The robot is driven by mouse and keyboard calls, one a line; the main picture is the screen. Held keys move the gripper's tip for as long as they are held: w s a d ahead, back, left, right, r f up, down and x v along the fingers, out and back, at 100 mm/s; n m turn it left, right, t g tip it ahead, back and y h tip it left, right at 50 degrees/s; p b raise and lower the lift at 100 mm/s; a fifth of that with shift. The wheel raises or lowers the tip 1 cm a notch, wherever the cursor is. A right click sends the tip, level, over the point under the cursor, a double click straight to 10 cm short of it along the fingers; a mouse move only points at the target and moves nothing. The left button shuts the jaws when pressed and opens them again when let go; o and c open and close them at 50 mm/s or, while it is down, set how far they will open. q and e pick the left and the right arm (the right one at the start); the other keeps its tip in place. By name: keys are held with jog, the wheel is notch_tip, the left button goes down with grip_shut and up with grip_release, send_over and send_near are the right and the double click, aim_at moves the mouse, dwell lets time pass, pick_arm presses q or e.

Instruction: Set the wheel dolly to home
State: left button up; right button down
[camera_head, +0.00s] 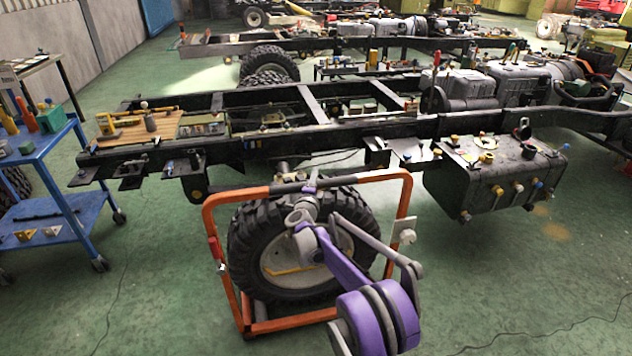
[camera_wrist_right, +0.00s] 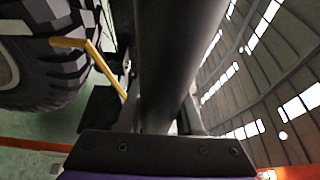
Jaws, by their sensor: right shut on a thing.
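The wheel dolly (camera_head: 402,215) is an orange tube frame standing upright on the green floor, with a large black tyre (camera_head: 247,255) inside it. My right gripper (camera_head: 312,186) is at the dark middle part of the dolly's top bar (camera_head: 345,177). It is shut on that bar. In the right wrist view the dark bar (camera_wrist_right: 175,50) runs up from the gripper, with the tyre (camera_wrist_right: 60,75) and a yellow rod (camera_wrist_right: 103,65) to its left. My right arm hides part of the wheel's hub. My left gripper is not in view.
Behind the dolly runs a long black chassis frame (camera_head: 350,136) with a tank (camera_head: 490,185) at right. A blue tool cart (camera_head: 55,170) stands at left.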

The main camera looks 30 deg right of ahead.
jog(key=shift+a, duration=0.1)
jog(key=c, duration=0.6)
grip_release()
jog(key=shift+o, duration=0.2)
jog(key=v, duration=1)
jog(key=shift+s+a+p, duration=0.2)
jog(key=shift+s+p, duration=0.1)
jog(key=shift+s, duration=0.05)
